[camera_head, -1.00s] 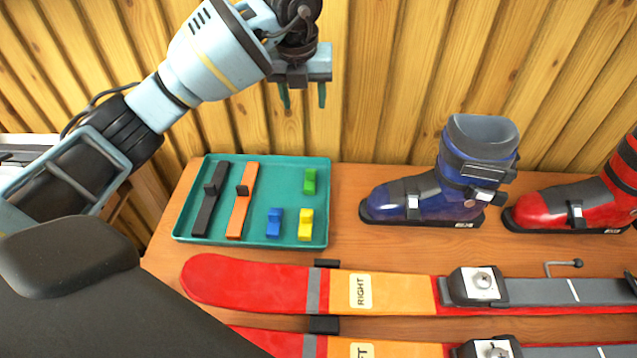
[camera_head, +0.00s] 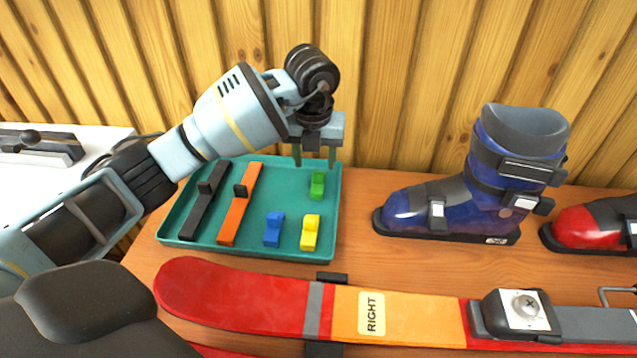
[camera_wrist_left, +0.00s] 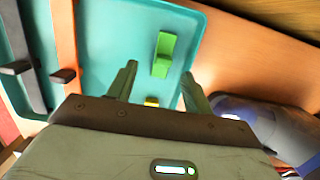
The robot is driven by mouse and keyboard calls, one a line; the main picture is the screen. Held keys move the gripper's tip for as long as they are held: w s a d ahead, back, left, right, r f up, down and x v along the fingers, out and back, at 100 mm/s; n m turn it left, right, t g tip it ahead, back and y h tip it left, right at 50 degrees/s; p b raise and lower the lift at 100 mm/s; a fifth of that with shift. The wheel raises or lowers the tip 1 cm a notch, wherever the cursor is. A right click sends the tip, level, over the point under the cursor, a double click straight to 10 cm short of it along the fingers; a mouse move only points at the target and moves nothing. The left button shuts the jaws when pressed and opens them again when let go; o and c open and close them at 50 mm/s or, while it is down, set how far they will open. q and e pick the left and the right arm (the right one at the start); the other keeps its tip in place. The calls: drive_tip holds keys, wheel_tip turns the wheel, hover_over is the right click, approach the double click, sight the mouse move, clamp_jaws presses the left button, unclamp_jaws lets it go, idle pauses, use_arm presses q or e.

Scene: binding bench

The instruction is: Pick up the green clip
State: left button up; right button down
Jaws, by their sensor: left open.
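The green clip (camera_head: 317,186) lies in the upper right part of the teal tray (camera_head: 190,240). It also shows in the left wrist view (camera_wrist_left: 163,56), ahead of the fingers. My left gripper (camera_head: 315,162) is open and empty, pointing down above the tray's back right part, just above the clip in the head view. In the left wrist view its two fingers (camera_wrist_left: 158,85) stand apart, with the green clip beyond the gap between them. My right gripper is not in view.
The tray also holds a blue clip (camera_head: 273,230), a yellow clip (camera_head: 311,233), a black bar (camera_head: 204,202) and an orange bar (camera_head: 239,205). A blue ski boot (camera_head: 455,212) stands right of the tray. A red-and-orange ski (camera_head: 240,295) lies in front.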

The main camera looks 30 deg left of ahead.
sight(318, 172)
use_arm(q)
drive_tip(key=shift+w+f+b, duration=0.2)
drive_tip(key=shift+f, duration=0.7)
drive_tip(key=shift+w+f+b, duration=0.15)
drive_tip(key=shift+f, duration=0.8)
drive_tip(key=shift+w+f+b, duration=0.2)
drive_tip(key=shift+f, duration=0.7)
drive_tip(key=c, duration=1.1)
drive_tip(key=shift+r, duration=0.1)
drive_tip(key=shift+r, duration=0.45)
drive_tip(key=r, duration=0.1)
drive_tip(key=r+p, duration=0.1)
drive_tip(key=shift+s+d+r, duration=0.1)
drive_tip(key=shift+d+r, duration=0.2)
drive_tip(key=shift+r, duration=0.1)
drive_tip(key=s+d, duration=0.2)
drive_tip(key=d, duration=0.2)
drive_tip(key=s+d+p, duration=0.1)
drive_tip(key=s+d, duration=0.1)
drive_tip(key=d, duration=0.2)
drive_tip(key=s+d+r, duration=0.1)
drive_tip(key=s+d, duration=0.1)
drive_tip(key=d, duration=0.2)
drive_tip(key=shift+s+d, duration=0.2)
drive_tip(key=shift+s, duration=0.2)
drive_tip(key=shift+s+d+r, duration=0.1)
drive_tip(key=shift+s+d, duration=0.15)
drive_tip(key=shift+d, duration=0.35)
